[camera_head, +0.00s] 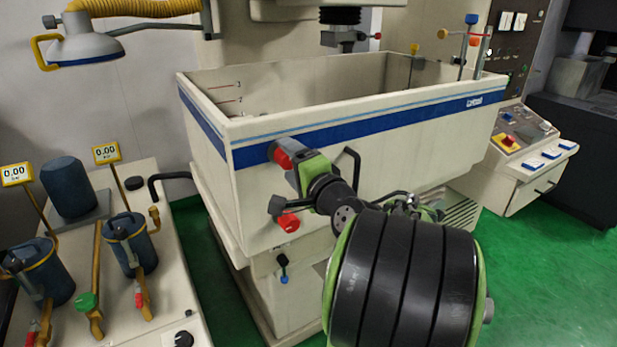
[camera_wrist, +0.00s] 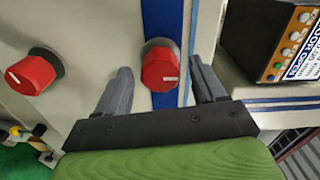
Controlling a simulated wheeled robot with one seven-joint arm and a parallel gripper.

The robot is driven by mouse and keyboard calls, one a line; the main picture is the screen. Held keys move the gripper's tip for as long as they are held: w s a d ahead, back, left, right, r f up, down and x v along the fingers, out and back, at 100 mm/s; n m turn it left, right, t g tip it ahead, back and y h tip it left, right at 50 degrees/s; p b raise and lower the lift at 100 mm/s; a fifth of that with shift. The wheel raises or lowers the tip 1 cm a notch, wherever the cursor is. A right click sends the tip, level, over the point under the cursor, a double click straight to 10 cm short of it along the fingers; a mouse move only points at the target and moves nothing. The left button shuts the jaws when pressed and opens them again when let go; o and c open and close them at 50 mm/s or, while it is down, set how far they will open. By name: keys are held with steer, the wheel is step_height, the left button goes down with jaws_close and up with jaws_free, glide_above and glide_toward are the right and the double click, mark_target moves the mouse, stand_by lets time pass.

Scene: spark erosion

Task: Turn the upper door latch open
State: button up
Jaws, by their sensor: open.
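The upper door latch is a red knob (camera_head: 280,154) at the blue stripe on the tank's front, near its left corner. In the head view my gripper's green body hides part of the latch area. A lower red knob (camera_head: 289,221) sits below on the plain cream panel; it also shows at the left of the wrist view (camera_wrist: 33,73).
The cream tank (camera_head: 250,205) has a black handle (camera_head: 351,165) close to my arm. A dark box with coloured buttons (camera_wrist: 290,45) is beside the right finger in the wrist view. A bench (camera_head: 160,300) with blue canisters stands left. Green floor (camera_head: 540,270) is open at right.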

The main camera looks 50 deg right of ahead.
steer(key=b+v, duration=0.2)
steer(key=v, duration=1.2)
steer(key=shift+b, duration=0.4)
steer(key=shift+s+a, duration=0.1)
steer(key=w+a+f+n+g+y, duration=0.2)
steer(key=a+f+n+y, duration=0.1)
steer(key=a+n, duration=0.15)
steer(key=w+a+f+n+g+y, duration=0.1)
steer(key=w+a+f+n+y, duration=0.15)
steer(key=a, duration=0.25)
steer(key=s+a+f+n+g+y, duration=0.25)
steer(key=a+f+n+g, duration=0.45)
steer(key=a, duration=0.4)
steer(key=s+a+f+n+g+h, duration=0.1)
steer(key=s+f+n+h, duration=0.2)
steer(key=s+f+n, duration=0.1)
steer(key=s+n, duration=0.1)
steer(key=s, duration=0.1)
steer(key=shift+s+n+g, duration=0.25)
steer(key=shift+n+g, duration=0.05)
steer(key=shift+g, duration=0.1)
